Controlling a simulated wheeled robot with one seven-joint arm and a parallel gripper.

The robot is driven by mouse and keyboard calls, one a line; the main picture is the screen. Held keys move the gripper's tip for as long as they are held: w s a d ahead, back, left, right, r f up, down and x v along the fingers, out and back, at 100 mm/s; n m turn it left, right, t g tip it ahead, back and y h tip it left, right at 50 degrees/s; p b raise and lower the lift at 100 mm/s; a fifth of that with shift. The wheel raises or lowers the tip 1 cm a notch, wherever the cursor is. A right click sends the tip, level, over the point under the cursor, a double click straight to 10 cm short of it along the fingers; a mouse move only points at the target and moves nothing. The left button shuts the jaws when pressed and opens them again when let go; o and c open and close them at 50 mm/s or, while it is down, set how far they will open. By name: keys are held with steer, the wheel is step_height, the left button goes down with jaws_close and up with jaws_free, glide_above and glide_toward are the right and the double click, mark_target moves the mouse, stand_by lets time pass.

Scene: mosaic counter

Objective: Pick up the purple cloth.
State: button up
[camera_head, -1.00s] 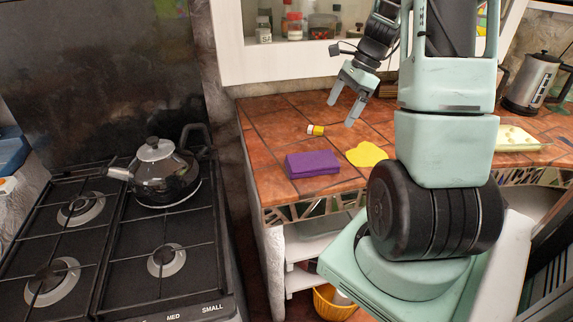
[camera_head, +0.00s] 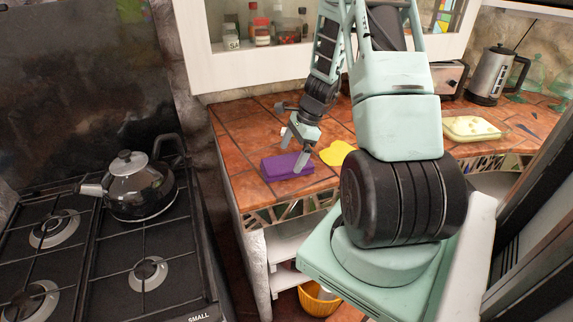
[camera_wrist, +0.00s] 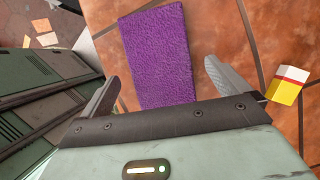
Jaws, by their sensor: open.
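The purple cloth (camera_head: 284,167) is a flat folded rectangle on the tiled counter, near its front left corner. In the wrist view the cloth (camera_wrist: 157,55) lies lengthwise ahead of my gripper, its near end between the lines of the two fingers. My gripper (camera_head: 294,154) is open and above the cloth's right part in the head view. In the wrist view my gripper (camera_wrist: 160,88) has its fingers spread on either side of the cloth's width. Nothing is between the fingertips in a grip. The cloth's near end is hidden by the gripper body.
A small yellow, white and red item (camera_wrist: 288,84) lies right of my gripper. The stove with a kettle (camera_head: 139,187) is to the left, across a gap. A cutting-board-like yellow slab (camera_head: 470,128) is farther right.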

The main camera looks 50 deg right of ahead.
mark_target(288, 162)
steer(key=shift+x, duration=1.55)
steer(key=shift+c, duration=0.3)
steer(key=c, duration=1)
steer(key=shift+o, duration=0.2)
step_height(288, 162, up, 10)
steer(key=shift+b, duration=0.3)
